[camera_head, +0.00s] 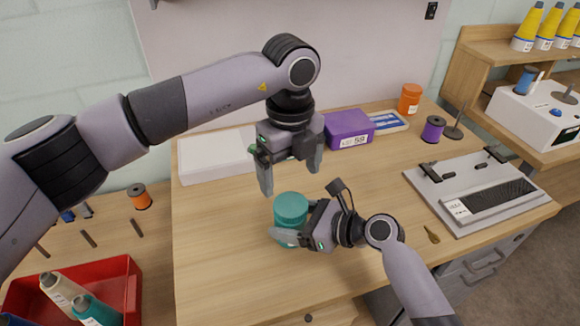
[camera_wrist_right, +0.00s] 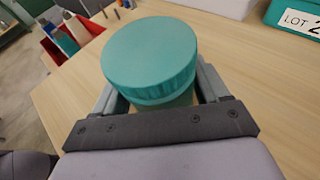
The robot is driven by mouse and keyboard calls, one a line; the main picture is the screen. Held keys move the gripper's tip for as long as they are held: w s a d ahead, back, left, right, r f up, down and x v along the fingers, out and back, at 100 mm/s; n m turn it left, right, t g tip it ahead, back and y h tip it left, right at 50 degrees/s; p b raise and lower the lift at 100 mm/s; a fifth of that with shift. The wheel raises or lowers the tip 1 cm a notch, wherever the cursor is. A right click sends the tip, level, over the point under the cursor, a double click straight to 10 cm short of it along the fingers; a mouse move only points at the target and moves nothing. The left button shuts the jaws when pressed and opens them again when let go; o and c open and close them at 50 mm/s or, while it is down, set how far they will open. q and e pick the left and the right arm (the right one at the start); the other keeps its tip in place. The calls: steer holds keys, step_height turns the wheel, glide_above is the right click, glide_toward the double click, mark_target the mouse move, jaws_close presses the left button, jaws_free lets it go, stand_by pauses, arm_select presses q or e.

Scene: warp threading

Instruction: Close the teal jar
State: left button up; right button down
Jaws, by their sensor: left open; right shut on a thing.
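The teal jar (camera_head: 288,237) stands upright on the wooden table, with its round teal lid (camera_head: 291,208) sitting on top. My right gripper (camera_head: 287,240) is shut around the jar's body from the right, below the lid. The right wrist view shows the lid (camera_wrist_right: 150,55) up close, with a finger on either side of the jar; whether the lid is fully tightened cannot be told. My left gripper (camera_head: 291,180) is open and empty, pointing down just above the lid, its fingers apart.
A white box (camera_head: 215,160), a purple lot box (camera_head: 348,130), an orange jar (camera_head: 410,98) and a purple spool (camera_head: 432,129) stand along the back. A grey device (camera_head: 475,190) lies at the right. A red bin (camera_head: 120,285) is at lower left.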

mark_target(289, 204)
arm_select(q)
steer(key=shift+r+n, duration=0.3)
steer(key=shift+n, duration=0.3)
steer(key=shift+f, duration=4.05)
steer(key=c, duration=1.1)
steer(key=m, duration=0.6)
steer(key=shift+a+m, duration=0.1)
steer(key=shift+m, duration=0.2)
